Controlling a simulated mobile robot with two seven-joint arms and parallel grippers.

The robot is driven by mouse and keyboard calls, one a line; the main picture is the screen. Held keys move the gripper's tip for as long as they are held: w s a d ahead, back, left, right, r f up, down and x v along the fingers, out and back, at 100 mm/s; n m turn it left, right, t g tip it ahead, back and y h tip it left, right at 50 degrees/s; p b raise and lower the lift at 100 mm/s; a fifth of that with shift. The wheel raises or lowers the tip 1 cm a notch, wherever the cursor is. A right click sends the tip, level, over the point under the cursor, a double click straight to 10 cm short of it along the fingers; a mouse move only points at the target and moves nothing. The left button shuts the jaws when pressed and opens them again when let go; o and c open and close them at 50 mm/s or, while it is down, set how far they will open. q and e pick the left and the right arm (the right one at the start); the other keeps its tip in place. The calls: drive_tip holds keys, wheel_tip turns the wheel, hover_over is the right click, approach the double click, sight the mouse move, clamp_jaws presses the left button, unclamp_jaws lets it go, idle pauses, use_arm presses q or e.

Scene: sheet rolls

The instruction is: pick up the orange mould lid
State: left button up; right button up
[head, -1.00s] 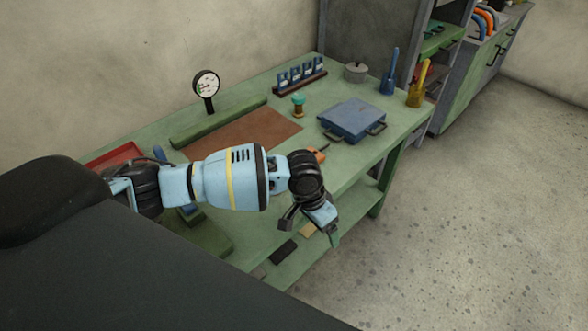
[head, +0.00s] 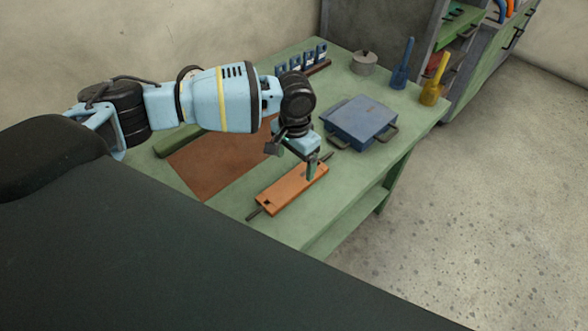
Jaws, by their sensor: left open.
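The orange mould lid (head: 286,194) is a long orange block near the front edge of the green bench. A dark handle or rod sticks out at each end, and a dark notch shows near its lower left end. My left gripper (head: 292,160) is open, its two fingers spread, and hangs over the upper right end of the lid. One finger overlaps the lid in the picture; I cannot tell whether it touches. Nothing shows between the fingers. My right gripper is not in view.
A blue case (head: 360,122) with metal handles stands just right of the gripper. A brown mat (head: 215,165) lies left of the lid. A blue tool (head: 402,68), a yellow tool (head: 434,82) and a lidded grey pot (head: 365,63) stand at the back right.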

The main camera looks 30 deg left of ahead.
sight(293, 182)
use_arm(q)
drive_tip(key=shift+s+r, duration=0.15)
drive_tip(key=shift+s+d, duration=0.15)
drive_tip(key=shift+f, duration=1.4)
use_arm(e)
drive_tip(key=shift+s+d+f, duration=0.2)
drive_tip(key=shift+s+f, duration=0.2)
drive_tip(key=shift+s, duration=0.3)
use_arm(q)
drive_tip(key=f, duration=0.5)
drive_tip(key=shift+a, duration=0.25)
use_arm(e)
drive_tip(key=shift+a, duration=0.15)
